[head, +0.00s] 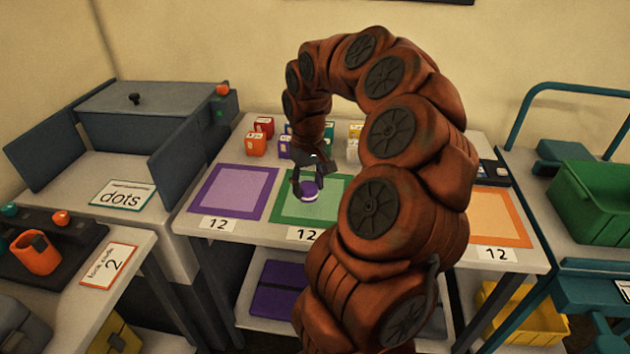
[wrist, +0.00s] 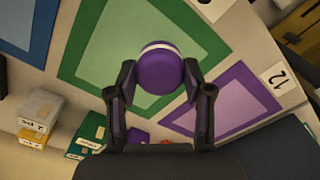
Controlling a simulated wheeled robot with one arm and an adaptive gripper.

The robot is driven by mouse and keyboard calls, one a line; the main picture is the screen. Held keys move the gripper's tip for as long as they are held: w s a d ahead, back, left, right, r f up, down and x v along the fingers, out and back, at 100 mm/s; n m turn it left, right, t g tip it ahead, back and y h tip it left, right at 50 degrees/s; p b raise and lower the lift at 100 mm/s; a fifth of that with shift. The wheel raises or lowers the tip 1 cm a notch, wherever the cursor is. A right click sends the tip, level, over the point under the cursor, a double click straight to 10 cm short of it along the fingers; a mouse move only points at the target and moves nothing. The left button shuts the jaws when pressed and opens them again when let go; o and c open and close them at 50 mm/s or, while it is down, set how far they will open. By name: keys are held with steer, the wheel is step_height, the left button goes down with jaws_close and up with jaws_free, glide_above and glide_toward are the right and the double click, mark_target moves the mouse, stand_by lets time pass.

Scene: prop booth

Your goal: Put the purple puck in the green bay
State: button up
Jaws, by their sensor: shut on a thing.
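The purple puck (head: 310,191) has a white band and sits between the fingers of my gripper (head: 308,185). In the wrist view the puck (wrist: 160,72) fills the space between the fingertips, and my gripper (wrist: 160,85) is shut on it. The green bay (head: 285,212) is a dark green square with a lighter green middle on the table. The puck appears over the light green middle in both views; the green bay also shows in the wrist view (wrist: 85,62). I cannot tell whether the puck touches the surface.
A purple bay (head: 202,204) lies left of the green bay, and an orange bay (head: 528,238) lies at the right. Several small labelled blocks, including a red one (head: 255,146), stand behind the bays. A green crate (head: 590,200) is on the far right cart. My arm hides the table's middle right.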

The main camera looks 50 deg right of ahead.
mark_target(314, 184)
steer(key=d, duration=0.1)
steer(key=w+d, duration=0.2)
steer(key=d, duration=0.1)
steer(key=shift+f+p, duration=0.15)
steer(key=shift+p, duration=0.15)
steer(key=shift+w+d+f, duration=0.15)
steer(key=shift+d, duration=0.15)
steer(key=shift+f+p, duration=0.35)
steer(key=shift+f, duration=1.3)
steer(key=shift+f, duration=0.25)
steer(key=o, duration=1.2)
steer(key=shift+r, duration=0.15)
step_height(314, 184, up, 12)
steer(key=b, duration=0.1)
steer(key=shift+a+r, duration=0.1)
steer(key=shift+r, duration=0.05)
